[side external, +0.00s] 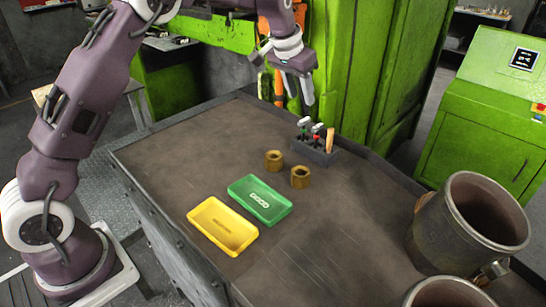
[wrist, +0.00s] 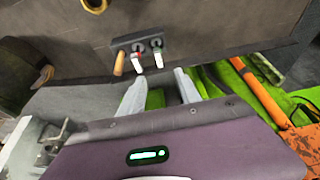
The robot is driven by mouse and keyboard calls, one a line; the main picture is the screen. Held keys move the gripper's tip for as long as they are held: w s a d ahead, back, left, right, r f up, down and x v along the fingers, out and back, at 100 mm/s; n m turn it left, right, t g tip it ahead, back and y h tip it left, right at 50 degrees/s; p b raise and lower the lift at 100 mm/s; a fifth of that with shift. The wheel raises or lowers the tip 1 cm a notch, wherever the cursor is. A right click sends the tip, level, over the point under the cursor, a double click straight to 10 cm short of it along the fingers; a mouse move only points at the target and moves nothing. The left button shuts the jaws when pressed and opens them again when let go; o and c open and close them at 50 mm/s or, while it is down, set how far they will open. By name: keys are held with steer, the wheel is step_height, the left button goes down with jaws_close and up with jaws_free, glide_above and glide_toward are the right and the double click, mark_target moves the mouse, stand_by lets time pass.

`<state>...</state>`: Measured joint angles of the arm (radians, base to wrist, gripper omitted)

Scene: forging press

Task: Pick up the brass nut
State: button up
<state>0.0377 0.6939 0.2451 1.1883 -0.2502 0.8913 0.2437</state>
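Two brass nuts stand on the dark table in the side view: one (side external: 273,160) on the left and one (side external: 300,177) a little nearer on the right. They stand apart from each other. In the wrist view, one brass nut (wrist: 95,5) shows at the top edge, partly cut off; I cannot tell which one it is. My gripper (side external: 300,99) is in the air above and behind the nuts, near the far edge of the table. Its two fingers are apart with nothing between them, and both also show in the wrist view (wrist: 160,92).
A dark tool block (side external: 316,154) with several handles stands just behind the nuts. A green tray (side external: 246,207) and a yellow tray (side external: 207,226) lie in front. Large metal vessels (side external: 432,236) stand at the right. The green machine (side external: 350,75) rises behind the table.

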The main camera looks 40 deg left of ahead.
stand_by(0.4)
steer(key=o, duration=0.6)
steer(key=shift+c, duration=0.2)
steer(key=m+g, duration=0.4)
steer(key=m, duration=1.6)
glide_above(273, 156)
steer(key=d, duration=0.1)
step_height(273, 156, down, 8)
steer(key=shift+w+d+f, duration=0.1)
steer(key=shift+w, duration=0.05)
steer(key=shift+s+f+m, duration=0.25)
steer(key=shift+s+m, duration=0.05)
steer(key=shift+m, duration=0.5)
steer(key=shift+s+f+m+g, duration=0.15)
steer(key=shift+f+m+g, duration=0.15)
steer(key=shift+m, duration=0.1)
steer(key=f, duration=0.6)
steer(key=shift+a+f, duration=0.2)
steer(key=shift+f, duration=0.1)
steer(key=shift+c, duration=0.3)
